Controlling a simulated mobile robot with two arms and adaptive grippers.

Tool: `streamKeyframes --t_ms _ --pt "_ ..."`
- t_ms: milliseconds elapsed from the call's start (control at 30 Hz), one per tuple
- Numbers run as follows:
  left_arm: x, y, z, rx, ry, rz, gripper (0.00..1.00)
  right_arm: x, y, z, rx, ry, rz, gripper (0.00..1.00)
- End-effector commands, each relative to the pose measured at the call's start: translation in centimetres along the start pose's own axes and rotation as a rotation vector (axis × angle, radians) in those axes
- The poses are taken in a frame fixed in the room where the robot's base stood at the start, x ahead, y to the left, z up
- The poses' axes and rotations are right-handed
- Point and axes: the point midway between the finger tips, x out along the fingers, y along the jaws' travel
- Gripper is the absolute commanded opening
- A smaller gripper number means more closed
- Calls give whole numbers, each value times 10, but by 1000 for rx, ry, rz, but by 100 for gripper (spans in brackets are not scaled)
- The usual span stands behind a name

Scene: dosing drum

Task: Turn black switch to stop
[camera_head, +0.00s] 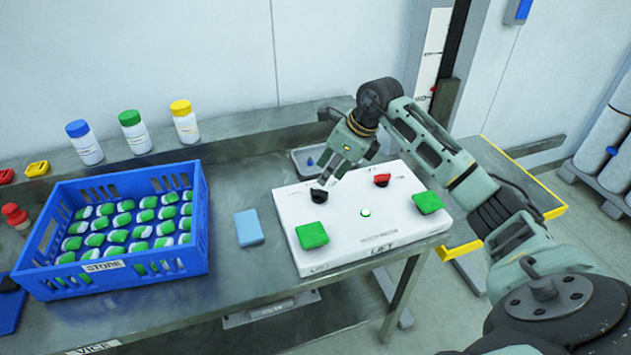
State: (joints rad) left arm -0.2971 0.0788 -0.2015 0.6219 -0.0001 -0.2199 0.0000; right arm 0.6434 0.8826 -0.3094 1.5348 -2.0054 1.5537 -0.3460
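The black switch (319,196) is a small dark knob on the left part of the white control panel (345,237), which lies on the bench. My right gripper (331,177) points down just above and behind the black switch. Its fingertips look apart with nothing between them. I cannot tell whether a fingertip touches the knob. Which way the knob points, and its label, are too small to make out. My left gripper is not in view.
The panel also has a red switch (381,180), a green pad (312,235), another green pad (427,203) and a small lit green button (366,212). A light blue block (248,228) lies between.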

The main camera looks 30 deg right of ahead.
Motion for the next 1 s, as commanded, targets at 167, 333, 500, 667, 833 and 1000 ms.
streamKeyframes --t_ms 167,333,500,667,833,1000 --pt "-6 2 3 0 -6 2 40 9 -6 -7 3 33 -11 30" --pt "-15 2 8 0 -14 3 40 37 -5 -7 5 31 -9 30" --pt "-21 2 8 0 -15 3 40 61 -6 -8 5 29 -9 30" --pt "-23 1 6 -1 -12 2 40 73 -6 -8 3 29 -12 30" --pt "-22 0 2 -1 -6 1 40 75 -6 -9 2 28 -13 30" --pt "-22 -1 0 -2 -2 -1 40 75 -6 -9 2 28 -12 24"
